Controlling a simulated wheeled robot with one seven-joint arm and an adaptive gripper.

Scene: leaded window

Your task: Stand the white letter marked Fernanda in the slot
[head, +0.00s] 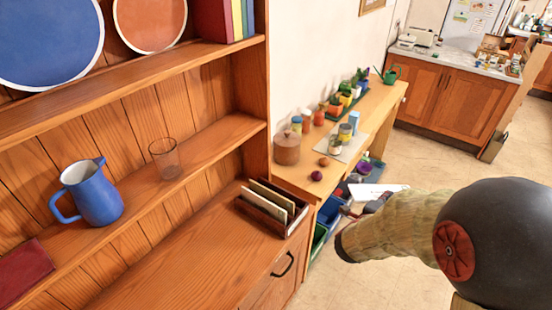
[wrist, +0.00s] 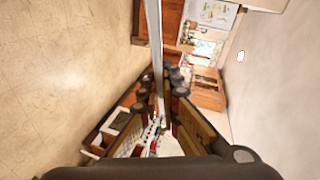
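A white letter (head: 376,191) is held out beyond my wrist, to the right of the dresser. In the wrist view the letter (wrist: 157,50) shows edge-on as a thin strip between the fingers. My gripper (head: 372,206) is shut on it; the fingers (wrist: 160,92) press it from both sides. No name on it can be read. A wooden letter rack (head: 262,206) stands on the dresser's counter near its right end, left of my gripper. It holds cream envelopes (head: 271,196) standing in slots. My gripper is apart from the rack.
A blue jug (head: 91,193) and a clear glass (head: 165,158) stand on the dresser shelf. A narrow wooden bench (head: 345,150) with pots and a lidded brown jar (head: 287,149) runs behind the letter. Blue and green bins (head: 331,212) sit beneath it. The counter left of the rack is clear.

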